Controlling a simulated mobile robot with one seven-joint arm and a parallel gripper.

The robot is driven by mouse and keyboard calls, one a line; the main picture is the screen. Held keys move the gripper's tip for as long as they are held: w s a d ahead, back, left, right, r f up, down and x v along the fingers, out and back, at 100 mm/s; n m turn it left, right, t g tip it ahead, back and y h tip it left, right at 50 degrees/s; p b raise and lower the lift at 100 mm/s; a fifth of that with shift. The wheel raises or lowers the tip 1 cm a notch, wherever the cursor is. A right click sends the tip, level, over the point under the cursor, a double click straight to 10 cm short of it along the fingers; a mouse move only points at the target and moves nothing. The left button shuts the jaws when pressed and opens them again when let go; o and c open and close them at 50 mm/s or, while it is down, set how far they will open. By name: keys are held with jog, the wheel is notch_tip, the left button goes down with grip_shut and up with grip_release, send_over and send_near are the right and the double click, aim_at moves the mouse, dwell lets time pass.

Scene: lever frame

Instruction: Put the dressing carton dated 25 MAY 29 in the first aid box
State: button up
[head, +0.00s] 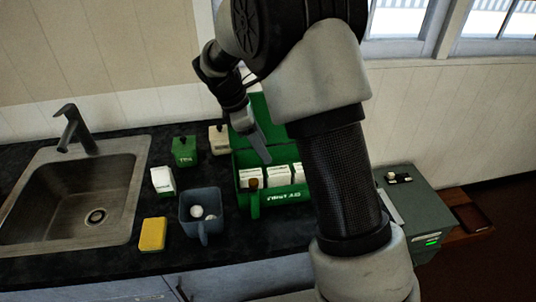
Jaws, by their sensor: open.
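The green first aid box (287,196) stands open on the dark counter, with its lid (270,110) raised at the back. Several white cartons (279,177) stand in a row inside it. One white and green carton (162,181) stands on the counter left of the box, beside the sink. The dates on all the cartons are too small to read. My gripper (260,150) is open and points down over the back left part of the box. It holds nothing that I can see. My arm hides the right side of the box.
A blue-grey mug (198,208) with pale round things inside and a yellow sponge (152,234) stand in front. A green tin (184,151) and a cream container (219,139) stand behind. The sink (85,205) is at left. A grey-green cabinet (418,205) is at right.

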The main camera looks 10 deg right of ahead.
jog(key=s+d+r+m+t+y, duration=0.2)
jog(key=s+d+r+m, duration=0.2)
jog(key=s+r+m, duration=0.6)
jog(key=s+r+m+t+y, duration=0.2)
jog(key=s+r+m, duration=0.3)
jog(key=s, duration=1.1)
jog(key=m+t, duration=0.1)
jog(key=m, duration=0.2)
jog(key=shift+d+t+y, duration=0.2)
jog(key=shift+t+y, duration=0.1)
